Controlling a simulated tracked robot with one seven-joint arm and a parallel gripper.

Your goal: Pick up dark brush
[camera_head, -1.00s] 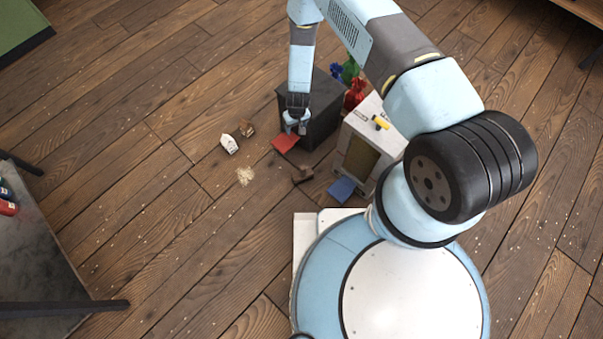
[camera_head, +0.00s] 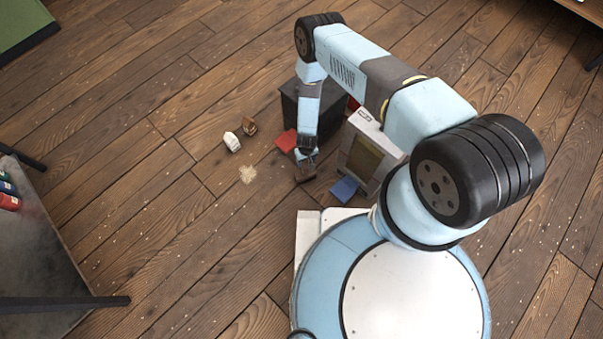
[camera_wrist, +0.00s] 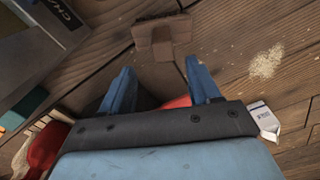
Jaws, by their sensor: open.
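The dark brush (camera_head: 305,173) lies on the plank floor, between the red flat piece and the blue one. In the wrist view the brown brush (camera_wrist: 160,32) lies beyond my fingertips, near the top middle. My gripper (camera_head: 305,155) hangs just behind the brush in the head view and partly overlaps it. In the wrist view my gripper (camera_wrist: 160,78) has its two blue fingers spread apart, with nothing between them. The brush is not between the fingers; whether a fingertip touches it I cannot tell.
A dark box (camera_head: 290,103) with a red flat piece (camera_head: 286,140) stands behind. A pale-framed box (camera_head: 365,152) and a blue flat piece (camera_head: 344,189) are close on the right. A white packet (camera_head: 232,142), a brown object (camera_head: 249,126) and crumbs (camera_head: 247,174) lie left.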

